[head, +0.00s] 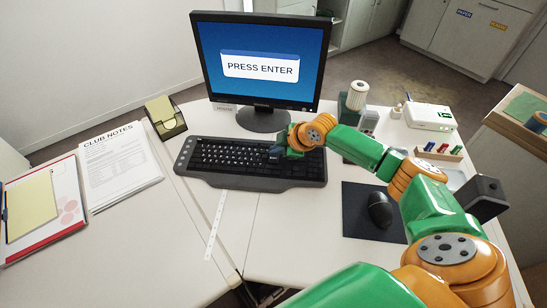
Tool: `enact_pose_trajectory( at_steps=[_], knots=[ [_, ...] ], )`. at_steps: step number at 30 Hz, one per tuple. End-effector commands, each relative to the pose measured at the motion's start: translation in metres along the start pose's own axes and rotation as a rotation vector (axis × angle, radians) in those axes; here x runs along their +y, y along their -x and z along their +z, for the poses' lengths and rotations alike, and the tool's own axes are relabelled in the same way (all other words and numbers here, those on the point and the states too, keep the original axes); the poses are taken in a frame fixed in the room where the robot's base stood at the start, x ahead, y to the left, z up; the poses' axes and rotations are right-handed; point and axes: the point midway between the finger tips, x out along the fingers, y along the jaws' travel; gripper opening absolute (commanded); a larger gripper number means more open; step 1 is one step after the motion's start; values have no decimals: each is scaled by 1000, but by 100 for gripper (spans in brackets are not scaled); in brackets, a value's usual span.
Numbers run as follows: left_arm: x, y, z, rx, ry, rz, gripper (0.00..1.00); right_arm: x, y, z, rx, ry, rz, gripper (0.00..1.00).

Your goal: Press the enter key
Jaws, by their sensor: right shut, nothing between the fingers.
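A black keyboard (225,156) lies on the white desk below a monitor (260,62). The monitor screen reads "PRESS ENTER" on a blue background. My right arm, green and orange, reaches in from the lower right. My right gripper (275,153) is shut and empty, its dark tip over the right part of the keyboard. The enter key is hidden or too small to tell near the gripper, and I cannot tell whether the tip touches a key. My left gripper is not in view.
A black mouse (380,209) on a dark mat (357,225) lies right of the keyboard, partly beside my arm. Papers (118,165) and a clipboard (70,215) lie at left. A note holder (165,117) stands behind the keyboard's left. A white box (429,116) stands at back right.

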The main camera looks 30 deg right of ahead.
Motion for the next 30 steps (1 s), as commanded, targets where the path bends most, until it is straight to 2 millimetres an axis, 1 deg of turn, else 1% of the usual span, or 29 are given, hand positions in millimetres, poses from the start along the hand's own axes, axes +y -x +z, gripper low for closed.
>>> enact_pose_trajectory(
  at_steps=[18, 26, 30],
  knots=[
    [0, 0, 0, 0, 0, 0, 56, 0, 0, 0, 0, 0, 0, 0],
    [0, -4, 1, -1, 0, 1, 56, -4, -7, 4, -1, -1, -1, 0],
    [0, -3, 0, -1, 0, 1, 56, -4, -7, 4, -1, 0, 0, 0]
  ],
)
